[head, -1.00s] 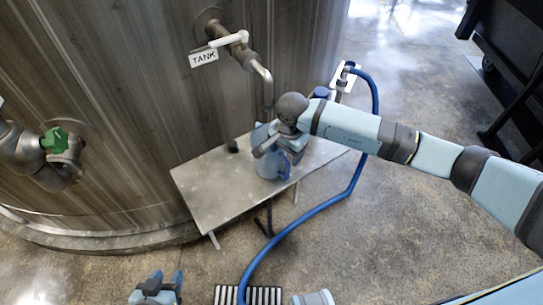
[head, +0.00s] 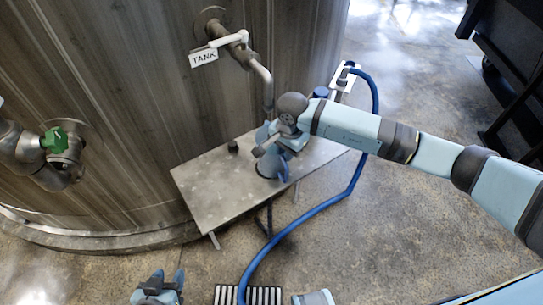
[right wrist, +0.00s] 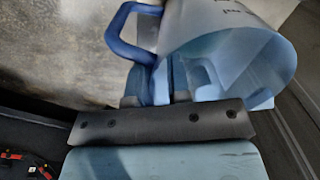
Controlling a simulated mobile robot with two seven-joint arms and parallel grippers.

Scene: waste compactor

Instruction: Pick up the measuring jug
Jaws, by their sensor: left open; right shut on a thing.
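The translucent blue measuring jug (head: 267,168) is at the metal table below the tank spout, partly hidden by my right gripper (head: 274,147). In the right wrist view the jug (right wrist: 235,55) fills the upper right, tilted in the picture, with its darker blue handle (right wrist: 120,25) to the left. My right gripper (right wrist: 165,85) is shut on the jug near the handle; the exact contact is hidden. I cannot tell whether the jug's base touches the table. My left gripper (head: 166,277) is open and empty at the bottom of the head view, away from the jug.
The metal table (head: 205,190) is mostly bare, with a small dark knob (head: 233,146) on it. The tank spout (head: 265,85) hangs just above the jug. A blue hose (head: 325,203) curves across the floor at the right. A floor grate (head: 262,295) lies in front.

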